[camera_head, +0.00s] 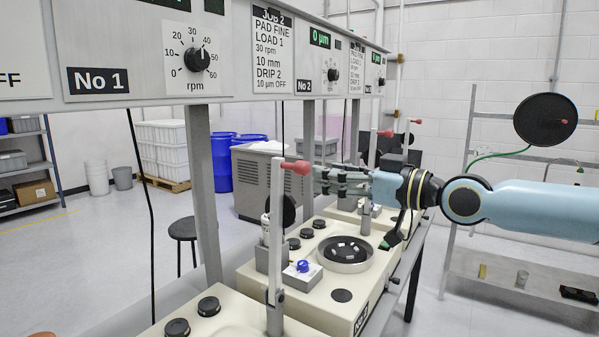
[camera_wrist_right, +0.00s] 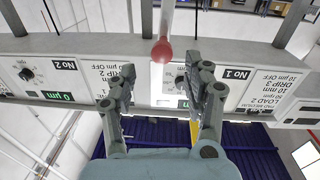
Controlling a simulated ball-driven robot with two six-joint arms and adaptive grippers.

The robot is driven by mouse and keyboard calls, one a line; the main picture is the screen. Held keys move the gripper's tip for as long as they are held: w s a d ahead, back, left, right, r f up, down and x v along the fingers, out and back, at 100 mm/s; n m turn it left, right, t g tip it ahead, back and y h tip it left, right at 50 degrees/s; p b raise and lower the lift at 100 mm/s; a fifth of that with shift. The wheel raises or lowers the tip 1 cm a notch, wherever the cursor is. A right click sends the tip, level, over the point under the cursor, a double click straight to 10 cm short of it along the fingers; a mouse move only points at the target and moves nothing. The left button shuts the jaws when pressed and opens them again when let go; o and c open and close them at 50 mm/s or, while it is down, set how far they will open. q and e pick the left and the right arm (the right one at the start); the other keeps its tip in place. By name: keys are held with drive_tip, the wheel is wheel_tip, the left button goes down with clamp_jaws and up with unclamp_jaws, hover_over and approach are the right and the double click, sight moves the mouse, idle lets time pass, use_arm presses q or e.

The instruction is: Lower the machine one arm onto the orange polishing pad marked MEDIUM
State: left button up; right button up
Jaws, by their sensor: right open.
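A grey upright lever arm (camera_head: 277,235) with a red knob (camera_head: 295,167) on top rises from the nearest cream machine (camera_head: 235,318), below the No 1 panel. My right gripper (camera_head: 318,180) is open, its fingers pointing left at the knob. In the right wrist view the red knob (camera_wrist_right: 162,50) shows just beyond and between the open fingers (camera_wrist_right: 158,72); I cannot tell whether they touch it. The MEDIUM pad cannot be made out; only an orange sliver (camera_head: 41,334) shows at the bottom left edge. My left gripper is not in view.
The No 2 machine (camera_head: 318,295) stands behind the lever, with a round dish (camera_head: 345,254), black knobs and a blue-knobbed block (camera_head: 302,268). The panel row (camera_head: 95,80) hangs above on grey posts (camera_head: 203,190). A stool (camera_head: 182,230) and open floor lie left.

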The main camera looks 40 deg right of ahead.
sight(309, 169)
drive_tip(key=b+x, duration=0.1)
drive_tip(key=x, duration=0.2)
drive_tip(key=shift+f+b, duration=0.1)
drive_tip(key=shift+b, duration=0.25)
drive_tip(key=x, duration=0.3)
drive_tip(key=shift+w+a, duration=0.15)
drive_tip(key=shift+w, duration=0.05)
drive_tip(key=shift+w+a, duration=0.3)
drive_tip(key=shift+w, duration=0.2)
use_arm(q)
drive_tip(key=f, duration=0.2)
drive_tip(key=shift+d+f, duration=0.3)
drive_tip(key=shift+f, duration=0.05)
use_arm(e)
drive_tip(key=shift+c, duration=0.4)
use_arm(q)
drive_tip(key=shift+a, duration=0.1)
use_arm(e)
clamp_jaws()
